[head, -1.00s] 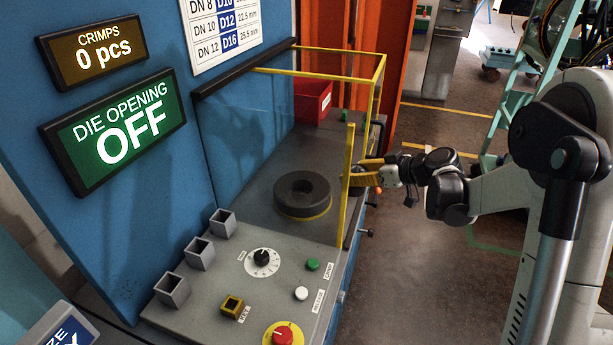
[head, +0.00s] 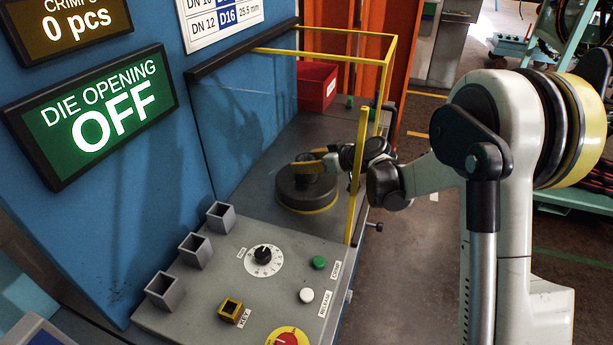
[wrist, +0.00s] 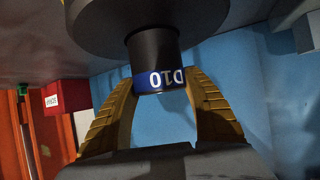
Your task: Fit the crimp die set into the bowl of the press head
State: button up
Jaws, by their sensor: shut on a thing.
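The crimp die set is a dark cylinder (wrist: 153,52) with a blue band marked D10, which reads upside down in the wrist view. My gripper (wrist: 160,82) is shut on it, with a yellow finger on each side of the band. The press head (head: 306,200) is a thick dark ring with a yellow base line on the grey machine top. In the head view my gripper (head: 308,165) holds the die set directly over its middle. In the wrist view the die's far end meets the dark press head (wrist: 120,22); I cannot tell whether it has entered the bowl, whose opening is hidden.
A yellow-framed guard (head: 357,180) stands at the right of the press, close to my wrist. A red bin (head: 317,87) sits behind. The control panel (head: 270,290) with knob, buttons and several square holders is in front. A blue wall (head: 235,120) rises at left.

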notch_tip(320, 180, down, 4)
jog(key=shift+f+b, duration=0.15)
jog(key=shift+b, duration=0.85)
jog(key=o, duration=1)
jog(key=shift+f, duration=0.1)
jog(key=o, duration=0.4)
